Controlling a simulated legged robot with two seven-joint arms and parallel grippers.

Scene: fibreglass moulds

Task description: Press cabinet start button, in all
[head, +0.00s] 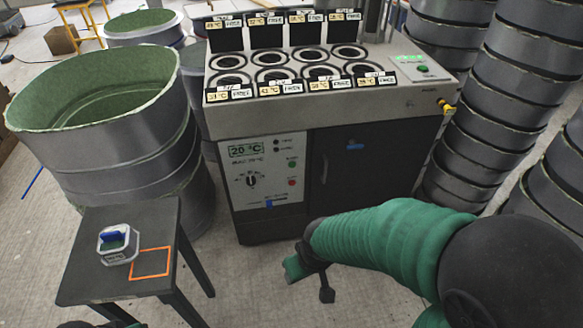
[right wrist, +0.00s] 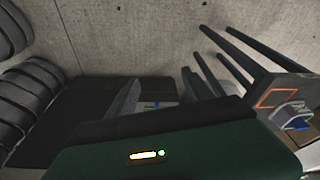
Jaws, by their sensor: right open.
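The cabinet (head: 330,210) stands in the middle of the head view. Its pale front panel (head: 268,200) has a "20 °C" display, a black knob (head: 252,181), a green button (head: 292,163) and a red button (head: 292,182) below it. The button labels are too small to read. My right gripper (head: 308,281) is open and empty, low in front of the cabinet, below and apart from the buttons. In the right wrist view its two fingers (right wrist: 159,82) stand apart, with part of a pale panel behind them.
Stacked grey moulds (head: 480,120) crowd the right. The floor before the cabinet is clear.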

